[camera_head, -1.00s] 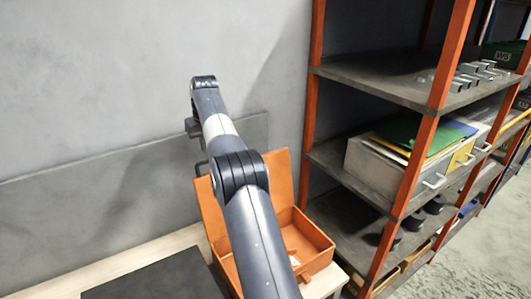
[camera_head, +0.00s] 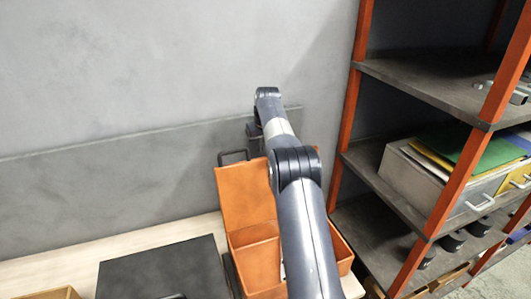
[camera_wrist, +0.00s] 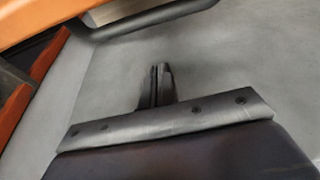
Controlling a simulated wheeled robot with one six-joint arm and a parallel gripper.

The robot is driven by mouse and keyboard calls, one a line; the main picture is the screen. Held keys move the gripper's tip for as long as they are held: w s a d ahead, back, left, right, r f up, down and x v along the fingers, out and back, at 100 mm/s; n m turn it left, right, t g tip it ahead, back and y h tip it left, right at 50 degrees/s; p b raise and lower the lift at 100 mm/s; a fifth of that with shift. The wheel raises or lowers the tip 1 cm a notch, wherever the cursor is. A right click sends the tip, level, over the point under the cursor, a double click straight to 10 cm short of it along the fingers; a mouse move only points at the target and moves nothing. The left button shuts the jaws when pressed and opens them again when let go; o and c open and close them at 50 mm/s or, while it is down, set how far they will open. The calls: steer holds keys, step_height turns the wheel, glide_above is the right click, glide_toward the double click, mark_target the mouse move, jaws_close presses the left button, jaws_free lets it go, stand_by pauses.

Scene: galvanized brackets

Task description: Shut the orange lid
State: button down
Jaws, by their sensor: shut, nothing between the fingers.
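The orange lid (camera_head: 243,196) stands open, roughly upright, at the back of the orange box (camera_head: 257,262). A dark handle (camera_head: 233,157) sticks up from its upper edge. In the wrist view the lid's orange edge (camera_wrist: 50,18) and the dark handle bar (camera_wrist: 150,22) cross the top. My gripper (camera_wrist: 158,84) is shut and empty, its fingers together and apart from the handle in that picture. In the head view my arm passes over the box, hiding part of the lid and box. The wrist is above and behind the lid; the fingertips are not clearly visible there.
The box stands on a pale wooden bench (camera_head: 95,262) beside a dark mat (camera_head: 165,270). A grey wall (camera_head: 150,80) rises close behind. A shelf rack with orange posts (camera_head: 350,110) stands at the right, holding a grey drawer box (camera_head: 410,175).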

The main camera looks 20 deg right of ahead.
steer(key=shift+s+f, duration=0.3)
steer(key=shift+s, duration=0.6)
steer(key=shift+s+f, duration=0.25)
steer(key=shift+s, duration=0.65)
steer(key=shift+s+b, duration=0.15)
steer(key=shift+b, duration=0.15)
